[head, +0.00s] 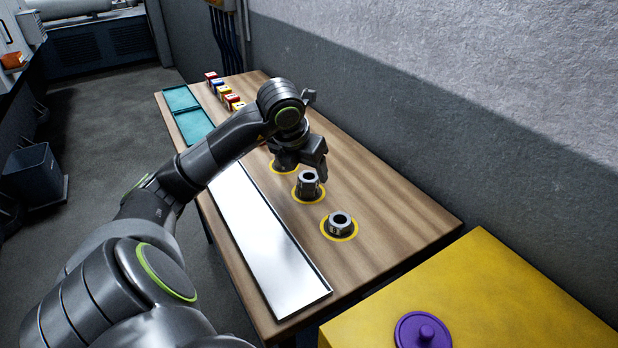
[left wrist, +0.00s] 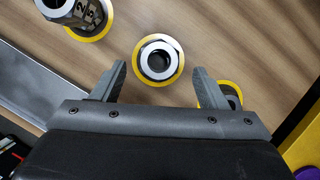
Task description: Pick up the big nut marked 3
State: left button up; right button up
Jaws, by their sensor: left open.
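Steel hex nuts stand in a row on yellow rings on the wooden table. The nearest nut (head: 341,221) is clear in the head view; the middle nut (head: 308,184) stands beyond it, and a farther nut (head: 283,164) is partly covered by my arm. My left gripper (head: 312,165) is open and empty, above the row. In the left wrist view, one nut (left wrist: 158,60) lies ahead between the spread fingers (left wrist: 160,83), its number not visible. An upper-left nut (left wrist: 80,12) shows 2 and 5 on its side. A lower-right nut (left wrist: 231,96) is partly hidden by a finger. I cannot read a 3.
A long shiny tray (head: 268,250) lies along the table's left side. Teal trays (head: 192,124) and small coloured blocks (head: 226,96) are at the far end. A yellow box (head: 470,300) with a purple knobbed disc (head: 422,332) stands close by. A wall borders the right.

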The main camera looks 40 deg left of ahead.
aim_at(309, 180)
pick_arm(q)
jog(key=shift+x, duration=1.4)
jog(key=shift+c, duration=0.5)
jog(key=shift+a, duration=0.1)
jog(key=c, duration=1.1)
